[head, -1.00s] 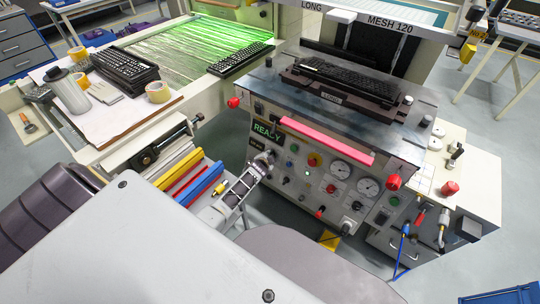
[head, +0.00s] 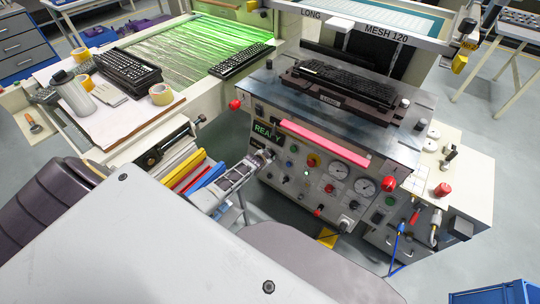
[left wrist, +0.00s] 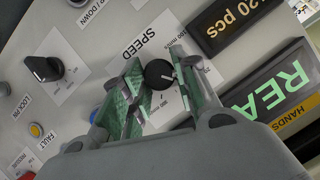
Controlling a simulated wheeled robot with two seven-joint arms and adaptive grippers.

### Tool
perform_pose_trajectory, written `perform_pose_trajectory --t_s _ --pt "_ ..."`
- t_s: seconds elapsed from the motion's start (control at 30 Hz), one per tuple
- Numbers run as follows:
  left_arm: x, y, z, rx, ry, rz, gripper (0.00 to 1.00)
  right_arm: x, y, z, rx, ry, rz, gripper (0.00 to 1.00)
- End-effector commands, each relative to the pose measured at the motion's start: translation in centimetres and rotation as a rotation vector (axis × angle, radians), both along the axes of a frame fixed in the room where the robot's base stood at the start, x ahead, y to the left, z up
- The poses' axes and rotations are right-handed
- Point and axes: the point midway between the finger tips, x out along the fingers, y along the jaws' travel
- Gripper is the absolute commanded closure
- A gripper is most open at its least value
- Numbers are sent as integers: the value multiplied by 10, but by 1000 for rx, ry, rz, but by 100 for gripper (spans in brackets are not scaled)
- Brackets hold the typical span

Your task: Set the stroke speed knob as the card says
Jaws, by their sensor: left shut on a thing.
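The black stroke speed knob (left wrist: 158,74) sits on a white scale plate marked SPEED (left wrist: 138,46) in the left wrist view. A pale pointer line shows on the knob; the scale figures are too small and partly covered to read surely. My left gripper (left wrist: 157,82) has its green-padded fingers on both sides of the knob and is shut on it. In the head view my left gripper (head: 262,158) is at the upper left of the press's front panel, hiding the knob. My right gripper is not in view. I cannot make out a setting card.
A lit READY display (head: 265,131) and a 20 pcs plate (left wrist: 236,20) are close to the gripper. Another black knob (left wrist: 44,68) and several buttons lie nearby. A pink bar (head: 325,143) runs above the panel. Gauges (head: 364,187) are to the right.

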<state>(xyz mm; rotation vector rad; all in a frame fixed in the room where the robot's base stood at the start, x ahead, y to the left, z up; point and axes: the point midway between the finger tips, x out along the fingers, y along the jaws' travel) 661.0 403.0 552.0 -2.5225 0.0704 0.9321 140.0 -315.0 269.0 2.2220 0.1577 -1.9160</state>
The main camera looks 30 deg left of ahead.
Motion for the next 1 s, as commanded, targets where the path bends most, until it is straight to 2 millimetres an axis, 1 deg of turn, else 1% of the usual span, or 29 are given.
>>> perform_pose_trajectory --t_s 0.03,0.23,0.47,0.63,0.7,1.0 --pt "-1 3 0 -18 6 8 94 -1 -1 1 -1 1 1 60" --pt "-2 4 -2 -107 14 37 94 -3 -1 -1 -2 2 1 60" --pt "-1 5 -2 -210 21 70 94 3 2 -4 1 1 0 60" --pt "-1 5 -3 -285 26 95 94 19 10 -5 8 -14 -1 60" --pt "-1 5 -3 -314 28 105 94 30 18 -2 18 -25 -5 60" --pt "-1 6 -3 -417 37 138 94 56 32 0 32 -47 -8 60"
